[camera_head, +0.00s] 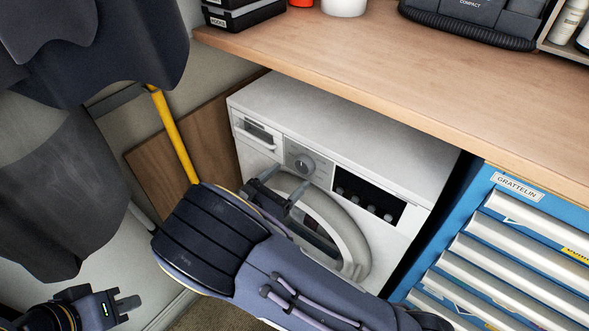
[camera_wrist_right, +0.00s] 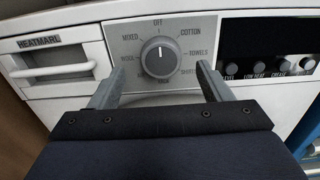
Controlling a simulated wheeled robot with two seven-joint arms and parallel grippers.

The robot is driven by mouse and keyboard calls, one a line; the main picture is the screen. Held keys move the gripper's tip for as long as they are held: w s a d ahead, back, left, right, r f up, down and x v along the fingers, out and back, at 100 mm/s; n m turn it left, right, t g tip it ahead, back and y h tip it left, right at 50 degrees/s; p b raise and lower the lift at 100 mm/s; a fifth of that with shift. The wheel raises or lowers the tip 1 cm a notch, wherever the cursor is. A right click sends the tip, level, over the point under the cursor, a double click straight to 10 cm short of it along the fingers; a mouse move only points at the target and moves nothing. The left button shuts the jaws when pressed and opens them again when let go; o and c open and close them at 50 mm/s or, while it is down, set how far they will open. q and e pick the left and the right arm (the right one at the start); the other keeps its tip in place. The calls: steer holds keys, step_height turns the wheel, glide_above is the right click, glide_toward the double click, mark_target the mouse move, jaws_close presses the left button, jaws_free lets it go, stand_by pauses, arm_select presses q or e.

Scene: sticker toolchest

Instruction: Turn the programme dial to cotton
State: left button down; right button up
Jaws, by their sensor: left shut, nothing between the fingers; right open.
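The programme dial (camera_head: 304,165) is a round grey knob on the panel of a white machine (camera_head: 350,130) under the worktop. In the right wrist view the dial (camera_wrist_right: 160,57) has a light mark near its top, which appears to point at OFF. COTTON (camera_wrist_right: 190,32) is printed to the upper right of it; the lowest labels are partly hidden. My right gripper (camera_head: 285,180) is open in front of the panel. In its wrist view its fingers (camera_wrist_right: 157,76) stand left and right of the dial's lower part, apart from it. My left gripper (camera_head: 124,304) is shut and empty at lower left.
A drawer marked HEATMARL (camera_wrist_right: 58,60) is left of the dial, and a dark strip with several small knobs (camera_wrist_right: 270,68) is right. The worktop (camera_head: 400,65) overhangs above. A blue drawer chest (camera_head: 480,180) stands right; dark cloths (camera_head: 110,50) hang left.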

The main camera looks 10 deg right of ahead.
mark_target(303, 168)
steer(key=shift+x, duration=2.3)
steer(key=shift+c, duration=0.4)
steer(key=c, duration=0.9)
steer(key=shift+f+m+b, duration=0.1)
steer(key=shift+m+b, duration=0.25)
steer(key=shift+m, duration=0.05)
steer(key=m+b, duration=0.2)
steer(key=m, duration=0.1)
steer(key=shift+s+d+f+m, duration=0.1)
steer(key=shift+s+m, duration=0.05)
steer(key=shift+m, duration=0.15)
steer(key=shift+m+b, duration=1.55)
steer(key=shift+m, duration=0.65)
